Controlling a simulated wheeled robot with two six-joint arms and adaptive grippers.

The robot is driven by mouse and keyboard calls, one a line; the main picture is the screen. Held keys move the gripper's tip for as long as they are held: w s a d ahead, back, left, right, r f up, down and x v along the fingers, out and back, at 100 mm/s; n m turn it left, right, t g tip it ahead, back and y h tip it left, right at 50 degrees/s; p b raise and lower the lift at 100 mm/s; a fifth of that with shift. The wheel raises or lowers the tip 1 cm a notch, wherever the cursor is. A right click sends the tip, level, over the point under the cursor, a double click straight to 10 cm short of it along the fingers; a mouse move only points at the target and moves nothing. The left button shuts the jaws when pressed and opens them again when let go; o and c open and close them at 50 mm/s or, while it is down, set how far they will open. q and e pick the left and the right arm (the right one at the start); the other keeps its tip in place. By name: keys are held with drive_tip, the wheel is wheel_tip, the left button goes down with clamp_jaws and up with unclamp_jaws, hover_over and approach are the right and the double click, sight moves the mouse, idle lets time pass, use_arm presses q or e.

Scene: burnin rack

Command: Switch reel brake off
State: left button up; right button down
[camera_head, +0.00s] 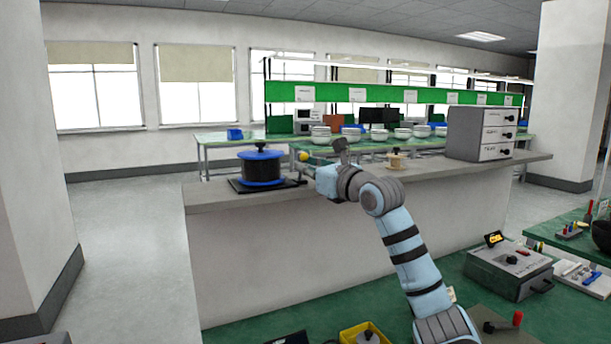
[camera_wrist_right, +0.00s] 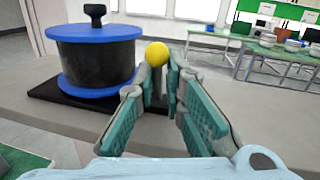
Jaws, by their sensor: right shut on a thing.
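The reel (camera_head: 260,168) has blue flanges, a dark winding and a black knob on top. It stands on a black base plate (camera_head: 290,186) on the grey counter, and it also shows at the left of the wrist view (camera_wrist_right: 97,62). Beside it is the brake lever with a yellow ball knob (camera_wrist_right: 157,54), which shows small in the head view (camera_head: 303,155). My right gripper (camera_wrist_right: 159,82) is shut on this lever just below the ball, the fingers on either side of its stem. The fingers hide the lower stem. My left gripper is not in view.
A small beige spool (camera_head: 395,161) stands on the counter to the right, and a grey drawer cabinet (camera_head: 478,133) beyond it. Green benches with several white bowls are behind. A grey box (camera_head: 508,272) and a yellow bin (camera_head: 352,332) are on the near green surface.

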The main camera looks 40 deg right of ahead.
sight(305, 154)
drive_tip(key=shift+f, duration=0.1)
drive_tip(key=c, duration=1.8)
unclamp_jaws()
drive_tip(key=shift+a, duration=0.1)
drive_tip(key=shift+c, duration=0.2)
drive_tip(key=shift+a, duration=0.1)
wheel_tip(305, 154, up, 10)
drive_tip(key=shift+a+r, duration=0.1)
drive_tip(key=shift+r, duration=0.05)
